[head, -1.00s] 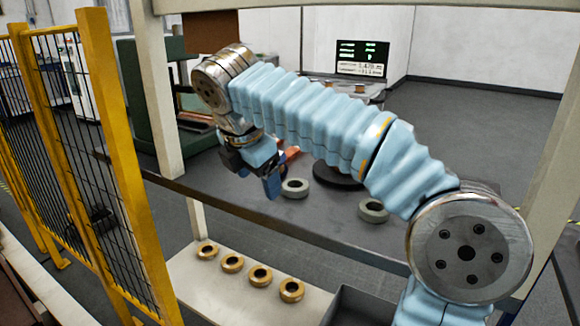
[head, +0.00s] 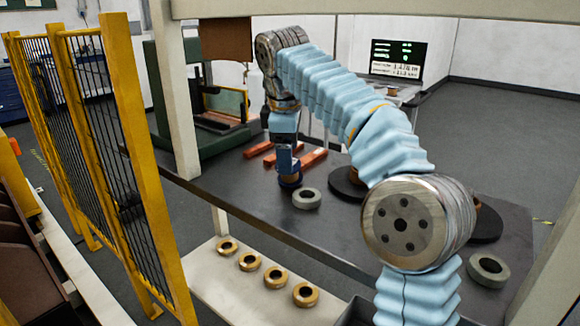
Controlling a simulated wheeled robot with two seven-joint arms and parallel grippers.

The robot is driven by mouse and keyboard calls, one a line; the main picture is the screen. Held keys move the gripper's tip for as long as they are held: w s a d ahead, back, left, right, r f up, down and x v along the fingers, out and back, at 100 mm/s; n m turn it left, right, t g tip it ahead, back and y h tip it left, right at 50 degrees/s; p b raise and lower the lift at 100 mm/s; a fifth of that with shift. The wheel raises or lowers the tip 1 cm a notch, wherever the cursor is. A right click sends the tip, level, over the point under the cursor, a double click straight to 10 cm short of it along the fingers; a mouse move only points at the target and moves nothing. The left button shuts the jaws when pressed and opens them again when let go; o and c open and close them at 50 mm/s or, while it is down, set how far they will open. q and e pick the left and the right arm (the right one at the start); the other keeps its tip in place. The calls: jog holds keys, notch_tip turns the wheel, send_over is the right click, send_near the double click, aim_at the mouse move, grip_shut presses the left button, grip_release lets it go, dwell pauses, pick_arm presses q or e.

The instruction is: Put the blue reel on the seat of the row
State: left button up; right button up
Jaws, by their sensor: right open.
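My right gripper (head: 288,168) is at the end of the light-blue sleeved arm and points down over the dark table. Its jaws are open, just above a small dark blue round thing (head: 290,182), which looks like the blue reel. The fingers partly cover it, and I cannot tell whether they touch it. A grey ring (head: 306,207) lies to its right. Orange-red bars (head: 312,161) lie behind it. I cannot tell which place is the seat of the row. My left gripper is not in view.
Several brass-coloured rings (head: 249,268) stand in a row on a low pale shelf (head: 210,283). A dark disc (head: 340,181) and another grey ring (head: 488,278) are on the table (head: 240,193). A yellow mesh fence (head: 150,170) and a pale post (head: 177,100) stand to the left.

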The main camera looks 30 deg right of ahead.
jog(key=shift+w+d+f, duration=0.1)
jog(key=shift+w+d, duration=0.05)
jog(key=shift+w, duration=0.05)
jog(key=b+x, duration=0.1)
jog(key=x, duration=0.4)
jog(key=c, duration=0.9)
jog(key=shift+s, duration=0.1)
